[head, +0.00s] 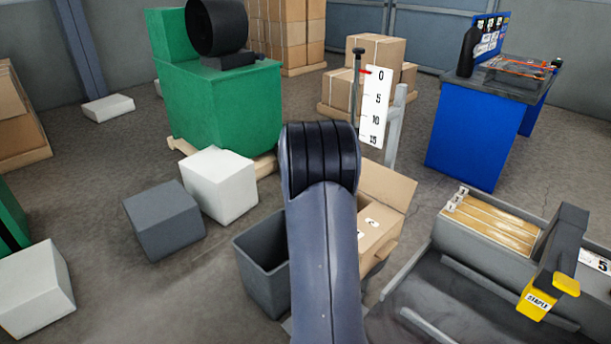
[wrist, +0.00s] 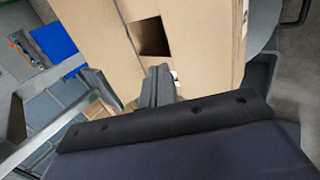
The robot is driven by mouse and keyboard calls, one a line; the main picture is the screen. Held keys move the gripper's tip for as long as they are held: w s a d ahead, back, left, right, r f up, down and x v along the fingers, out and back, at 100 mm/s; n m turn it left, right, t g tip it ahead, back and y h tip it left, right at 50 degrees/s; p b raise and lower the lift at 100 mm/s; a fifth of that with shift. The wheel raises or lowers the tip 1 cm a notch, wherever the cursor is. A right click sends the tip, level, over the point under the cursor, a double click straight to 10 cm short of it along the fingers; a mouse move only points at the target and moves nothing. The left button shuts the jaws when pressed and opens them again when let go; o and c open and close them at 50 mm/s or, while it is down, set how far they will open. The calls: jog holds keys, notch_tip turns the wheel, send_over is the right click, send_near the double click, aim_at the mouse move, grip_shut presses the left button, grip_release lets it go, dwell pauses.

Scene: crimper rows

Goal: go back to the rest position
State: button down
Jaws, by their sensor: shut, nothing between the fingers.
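My gripper (wrist: 160,84) shows in the wrist view with its fingers shut and nothing between them. It is in front of a cardboard box (wrist: 200,30) that has a dark square opening; I cannot tell whether they touch. In the head view my arm rises through the middle and hides the gripper. An open cardboard box (head: 385,195) stands just right of my arm, partly hidden by it.
A dark grey bin (head: 262,285) stands left of my arm. A grey block (head: 163,220) and a white block (head: 220,185) lie further left. A scale board (head: 375,107) on a post stands behind. A blue workbench (head: 470,135) and a yellow stapler-labelled part (head: 537,304) are at right.

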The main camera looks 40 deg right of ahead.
dwell(0.3)
jog(key=x, duration=1.1)
jog(key=shift+f, duration=0.6)
